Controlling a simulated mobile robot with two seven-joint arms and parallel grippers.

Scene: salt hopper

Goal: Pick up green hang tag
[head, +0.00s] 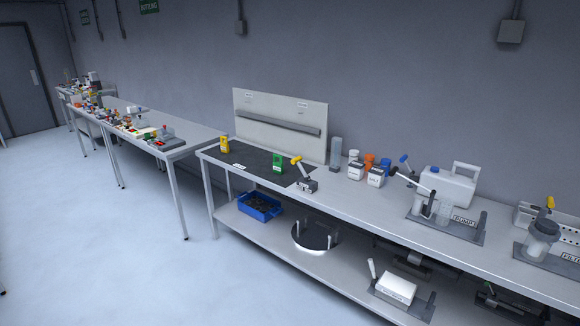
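The green hang tag (277,162) stands upright on the black mat (244,158) on the long bench, left of a small clamp-like device with a yellow handle (304,175). It is small, with a pale patch low on its face. Nothing covers it. A similar yellow tag (225,144) stands at the left end of the same mat. Neither my left nor my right gripper is in view.
The long bench (350,205) also carries white jars (375,176), a pump unit (447,185) and a filter unit (541,241). A blue bin (260,206) sits on its lower shelf. Another cluttered table (180,152) stands at left. The floor (110,250) in front is open.

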